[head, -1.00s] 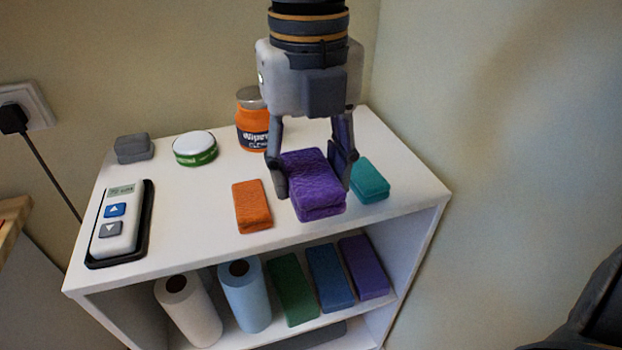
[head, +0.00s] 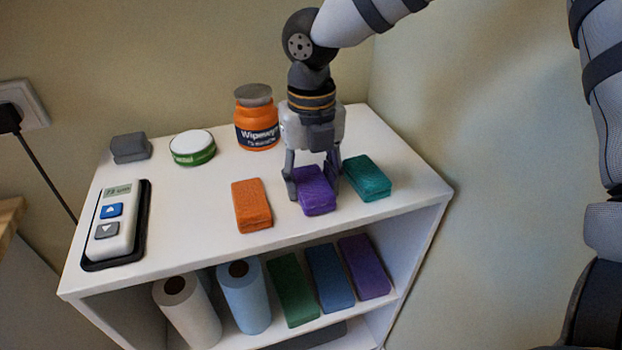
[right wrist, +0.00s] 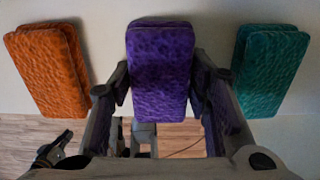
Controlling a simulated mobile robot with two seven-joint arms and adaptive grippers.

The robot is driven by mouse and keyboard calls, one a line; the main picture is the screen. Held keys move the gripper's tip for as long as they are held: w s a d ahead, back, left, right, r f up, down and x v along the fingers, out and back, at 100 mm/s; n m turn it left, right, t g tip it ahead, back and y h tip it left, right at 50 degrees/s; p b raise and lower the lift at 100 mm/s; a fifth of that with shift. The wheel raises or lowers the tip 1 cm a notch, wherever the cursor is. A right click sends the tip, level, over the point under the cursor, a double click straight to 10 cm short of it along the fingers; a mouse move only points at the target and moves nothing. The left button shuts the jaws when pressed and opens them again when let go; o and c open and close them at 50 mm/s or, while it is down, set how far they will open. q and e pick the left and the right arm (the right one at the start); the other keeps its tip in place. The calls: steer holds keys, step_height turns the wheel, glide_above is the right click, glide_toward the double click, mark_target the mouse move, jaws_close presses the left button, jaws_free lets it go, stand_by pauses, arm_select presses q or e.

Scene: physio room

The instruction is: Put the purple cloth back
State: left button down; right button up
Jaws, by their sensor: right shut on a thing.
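The purple cloth (head: 316,192) is a folded block between my right gripper's fingers. It is at the shelf top, in the gap between the orange cloth (head: 252,205) and the teal cloth (head: 367,178). My right gripper (head: 314,188) points down and is shut on it from both sides. In the right wrist view the purple cloth (right wrist: 160,70) sits between the fingers, with the orange cloth (right wrist: 50,70) to its left and the teal cloth (right wrist: 268,70) to its right, both apart from it. Whether its underside touches the shelf top is hard to tell. I do not make out my left gripper.
The white shelf unit (head: 190,235) also bears an orange jar (head: 256,122), a green-and-white tin (head: 192,148), a grey block (head: 130,148) and a handset in a black tray (head: 112,225). Paper rolls and green, blue and purple cloths stand on the lower shelf. A wall is close on the right.

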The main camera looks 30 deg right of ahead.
mark_target(311, 180)
steer(key=shift+f, duration=0.1)
steer(key=o, duration=1.2)
step_height(311, 180, up, 12)
steer(key=shift+p, duration=0.35)
